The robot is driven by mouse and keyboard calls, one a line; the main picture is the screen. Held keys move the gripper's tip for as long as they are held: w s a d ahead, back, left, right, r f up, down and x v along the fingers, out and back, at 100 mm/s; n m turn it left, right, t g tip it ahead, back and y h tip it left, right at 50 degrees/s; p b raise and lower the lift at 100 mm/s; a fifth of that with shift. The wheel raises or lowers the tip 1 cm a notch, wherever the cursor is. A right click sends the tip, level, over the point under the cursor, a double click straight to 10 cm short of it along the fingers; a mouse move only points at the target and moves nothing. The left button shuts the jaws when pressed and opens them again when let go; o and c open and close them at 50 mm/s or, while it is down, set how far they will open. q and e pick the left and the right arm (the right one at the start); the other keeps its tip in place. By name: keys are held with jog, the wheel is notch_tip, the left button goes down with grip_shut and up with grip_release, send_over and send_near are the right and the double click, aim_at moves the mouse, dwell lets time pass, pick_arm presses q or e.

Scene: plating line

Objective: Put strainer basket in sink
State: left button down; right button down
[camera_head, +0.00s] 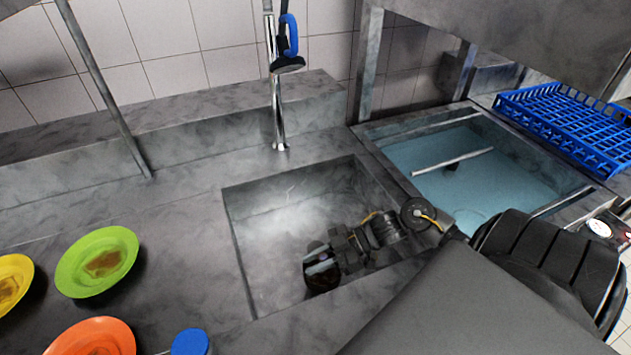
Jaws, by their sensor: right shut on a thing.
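The sink (262,275) is a square basin set in the grey metal counter, in the middle of the head view. My right gripper (322,264) reaches in from the right and is over or inside the basin, near its front edge. It is shut on a small dark round thing, which I take to be the strainer basket (322,283). The gripper's fingers partly cover it. I cannot tell whether the basket touches the basin floor. My left gripper is not in view.
A tap (277,110) stands behind the sink. Green (97,262), yellow (12,284) and orange (92,338) dirty plates and a blue-topped thing (190,342) are at left. A water-filled tank (410,165) and a blue rack (570,125) are at right.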

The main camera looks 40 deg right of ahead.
aim_at(315, 276)
notch_tip(315, 276, down, 2)
jog(key=shift+w+f, duration=0.1)
jog(key=shift+f, duration=0.1)
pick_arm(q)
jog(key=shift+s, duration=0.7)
pick_arm(e)
jog(key=shift+f, duration=0.2)
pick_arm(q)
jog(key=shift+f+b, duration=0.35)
pick_arm(e)
jog(key=shift+f, duration=0.6)
jog(key=c, duration=1.2)
grip_release()
